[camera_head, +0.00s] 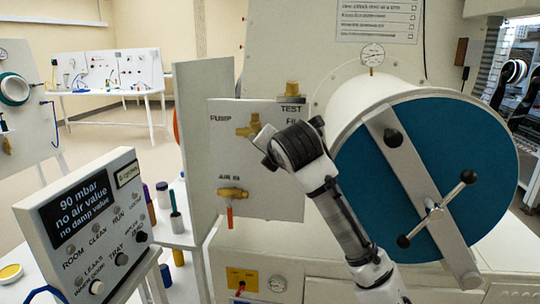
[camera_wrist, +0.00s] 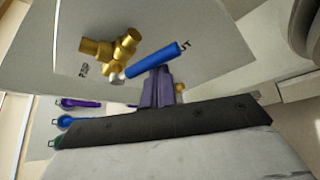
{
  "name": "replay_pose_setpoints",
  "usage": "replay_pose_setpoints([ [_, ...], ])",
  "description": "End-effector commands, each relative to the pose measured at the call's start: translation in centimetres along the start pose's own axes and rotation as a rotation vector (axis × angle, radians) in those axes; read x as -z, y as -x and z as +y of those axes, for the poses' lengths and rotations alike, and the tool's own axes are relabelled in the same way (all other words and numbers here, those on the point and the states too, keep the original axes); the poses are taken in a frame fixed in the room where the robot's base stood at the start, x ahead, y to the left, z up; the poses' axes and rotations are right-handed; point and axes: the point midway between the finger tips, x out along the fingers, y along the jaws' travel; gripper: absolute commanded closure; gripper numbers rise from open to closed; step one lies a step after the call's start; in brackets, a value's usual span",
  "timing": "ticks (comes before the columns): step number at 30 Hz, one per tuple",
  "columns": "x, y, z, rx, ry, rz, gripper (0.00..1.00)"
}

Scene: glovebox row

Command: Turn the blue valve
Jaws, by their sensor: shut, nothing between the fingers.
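The blue valve shows in the wrist view as a brass body on a grey panel with a blue lever (camera_wrist: 152,60) slanting up to the right. In the head view its brass body (camera_head: 247,129) sits beside the PUMP label; the blue lever is hidden behind my gripper there. My gripper (camera_wrist: 160,72) is shut and empty. Its fingertips are right at the lower side of the lever's middle in the wrist view; I cannot tell whether they touch it. In the head view my gripper (camera_head: 262,137) is just right of the brass body.
A second brass valve (camera_head: 233,193) with an orange lever is lower on the same panel (camera_head: 207,160). A drum with a teal door (camera_head: 365,165) and crossbar stands close on the right. A control box (camera_head: 85,225) is at the lower left, with bottles (camera_head: 164,195) behind it.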

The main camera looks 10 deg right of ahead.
Motion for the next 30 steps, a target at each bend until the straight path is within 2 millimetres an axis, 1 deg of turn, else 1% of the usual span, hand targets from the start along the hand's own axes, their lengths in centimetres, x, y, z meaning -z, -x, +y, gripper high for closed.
replay_pose_setpoints([
  [9,-1.1,0.6,0.5,-0.001,-0.001,-0.001,1.0],
  [30,-1.5,0.9,0.8,-0.003,-0.001,-0.005,1.0],
])
